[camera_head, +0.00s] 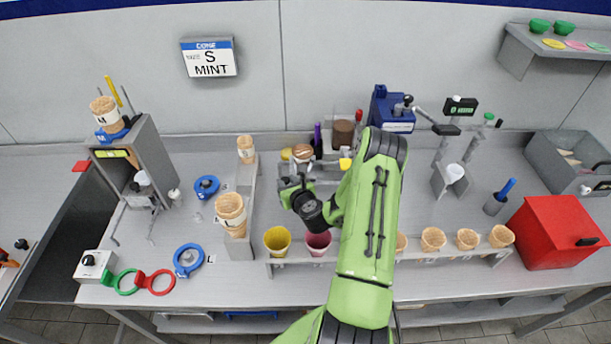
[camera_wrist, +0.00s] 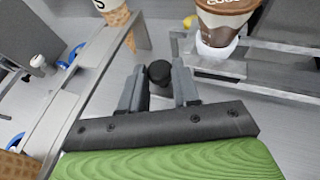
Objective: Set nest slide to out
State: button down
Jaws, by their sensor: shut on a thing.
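My gripper (camera_wrist: 158,88) is at the end of my green arm, reaching over the middle of the bench, and it also shows in the head view (camera_head: 292,186). Its jaws are shut on a round black knob (camera_wrist: 158,72), seen between the two fingers. I cannot tell clearly how the knob joins the nest slide, nor how far out the slide stands.
A grey stand with stacked cones (camera_head: 232,212) is left of my gripper. A yellow cup (camera_head: 277,241) and a pink cup (camera_head: 318,242) stand in a front rack, close to my arm. A blue press (camera_head: 392,112) stands behind.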

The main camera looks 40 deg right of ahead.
jog(key=shift+w+a+p, duration=0.75)
jog(key=shift+w+a, duration=0.25)
jog(key=shift+a, duration=0.25)
jog(key=c, duration=0.8)
grip_release()
jog(key=shift+w+a, duration=0.1)
jog(key=shift+a, duration=0.05)
jog(key=shift+c, duration=0.2)
